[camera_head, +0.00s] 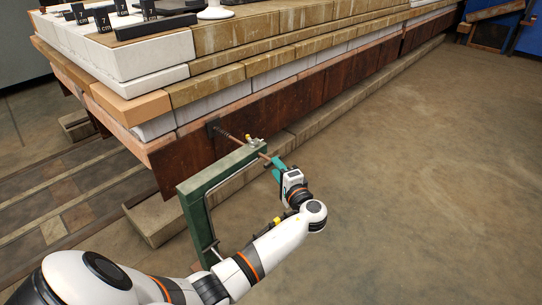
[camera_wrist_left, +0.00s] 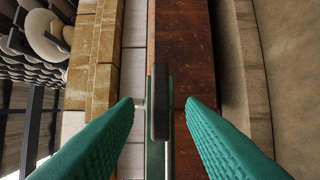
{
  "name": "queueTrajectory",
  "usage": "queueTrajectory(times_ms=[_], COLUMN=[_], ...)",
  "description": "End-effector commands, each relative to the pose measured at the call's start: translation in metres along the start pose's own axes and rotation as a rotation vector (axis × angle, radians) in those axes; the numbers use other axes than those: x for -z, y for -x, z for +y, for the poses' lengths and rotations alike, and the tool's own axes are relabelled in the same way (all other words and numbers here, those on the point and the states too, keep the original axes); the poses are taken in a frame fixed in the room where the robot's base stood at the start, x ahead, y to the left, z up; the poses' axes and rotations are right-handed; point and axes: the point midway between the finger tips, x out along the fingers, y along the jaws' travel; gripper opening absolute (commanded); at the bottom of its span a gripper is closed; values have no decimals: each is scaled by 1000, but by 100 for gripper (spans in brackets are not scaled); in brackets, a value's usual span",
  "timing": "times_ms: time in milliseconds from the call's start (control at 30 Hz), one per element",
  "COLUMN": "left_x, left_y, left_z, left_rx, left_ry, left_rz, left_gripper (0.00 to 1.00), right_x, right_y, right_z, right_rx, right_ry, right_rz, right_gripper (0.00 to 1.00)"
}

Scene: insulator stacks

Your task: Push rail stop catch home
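A green frame (camera_head: 190,200) stands beside the rusty brown side of the stack. My left gripper (camera_head: 277,166) is at the frame's top outer corner, near the rod's end. In the left wrist view the teal fingers (camera_wrist_left: 160,104) are apart, with a dark upright bar (camera_wrist_left: 160,85) showing between them. Contact cannot be told. My right gripper is not in view.
The layered stack (camera_head: 225,88) of stone and timber fills the upper left, with dark labelled blocks (camera_head: 103,20) on top. A low stone kerb (camera_head: 330,122) runs along its foot. The floor (camera_head: 430,180) to the right is clear.

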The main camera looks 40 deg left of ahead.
Motion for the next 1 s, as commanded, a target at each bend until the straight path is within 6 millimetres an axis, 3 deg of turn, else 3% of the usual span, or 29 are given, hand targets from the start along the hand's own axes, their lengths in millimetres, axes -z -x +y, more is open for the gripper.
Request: queueTrajectory(times_ms=[100, 333, 1000], left_x=[0, 0, -2], left_y=[25, 51, 56], left_z=[3, 1, -1], left_rx=[3, 2, 13], left_ry=[0, 0, 7], left_rz=[-2, 1, -21], left_gripper=[36, 36, 36], right_x=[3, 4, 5], right_y=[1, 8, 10], right_z=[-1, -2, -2], right_rx=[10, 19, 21], right_ry=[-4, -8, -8], right_rz=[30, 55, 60], right_gripper=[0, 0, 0])
